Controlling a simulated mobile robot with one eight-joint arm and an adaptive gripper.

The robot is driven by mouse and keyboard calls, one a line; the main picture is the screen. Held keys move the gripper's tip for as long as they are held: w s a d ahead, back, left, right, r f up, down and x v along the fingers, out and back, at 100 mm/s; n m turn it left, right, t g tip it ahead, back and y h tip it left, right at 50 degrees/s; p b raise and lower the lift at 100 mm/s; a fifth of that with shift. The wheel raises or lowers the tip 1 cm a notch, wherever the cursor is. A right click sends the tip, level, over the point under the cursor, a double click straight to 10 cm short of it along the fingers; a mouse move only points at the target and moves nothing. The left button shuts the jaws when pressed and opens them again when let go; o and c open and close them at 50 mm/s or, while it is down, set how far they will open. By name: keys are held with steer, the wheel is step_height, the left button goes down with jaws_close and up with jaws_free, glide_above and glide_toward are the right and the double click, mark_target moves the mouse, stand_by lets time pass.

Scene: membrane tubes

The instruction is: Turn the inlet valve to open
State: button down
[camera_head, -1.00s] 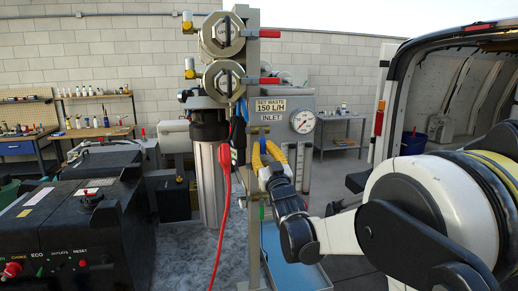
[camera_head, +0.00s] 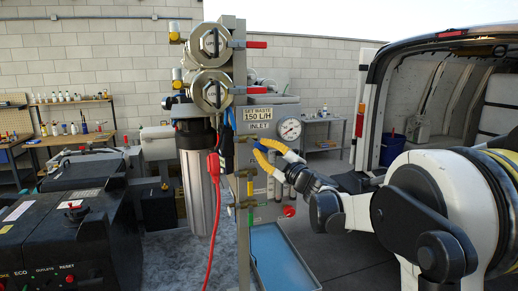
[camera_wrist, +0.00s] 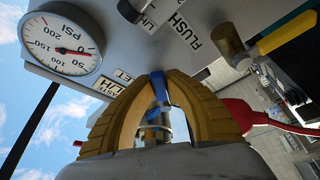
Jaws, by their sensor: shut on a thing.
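The inlet valve's blue handle (camera_wrist: 160,88) is between the yellow fingers of my gripper (camera_wrist: 156,78) in the wrist view. The fingers close around it, with their tips near its upper end. A metal stem (camera_wrist: 152,126) shows between the fingers, below the blue part. In the head view my gripper (camera_head: 261,153) reaches in from the right, below the INLET label (camera_head: 260,125). Its fingers cover most of the handle there, so its exact angle is hard to tell.
A pressure gauge (camera_head: 290,129) is right of the label. A red cable (camera_head: 214,215) hangs at left. A blue tray (camera_head: 283,262) lies beneath; an open van stands right.

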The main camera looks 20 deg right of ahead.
steer(key=n, duration=0.1)
steer(key=r+n+g+p, duration=0.1)
steer(key=n+p, duration=0.1)
steer(key=n, duration=0.1)
steer(key=shift+d+r+g, duration=0.3)
steer(key=shift+d+r, duration=0.05)
steer(key=shift+r+n+g+p, duration=0.3)
steer(key=shift+n+p, duration=0.1)
steer(key=shift+n, duration=0.4)
steer(key=shift+r+n+g+p, duration=0.3)
steer(key=shift+n+p, duration=0.1)
steer(key=shift+n, duration=0.4)
steer(key=c, duration=1.4)
jaws_free()
steer(key=shift+d, duration=0.1)
steer(key=v, duration=1.2)
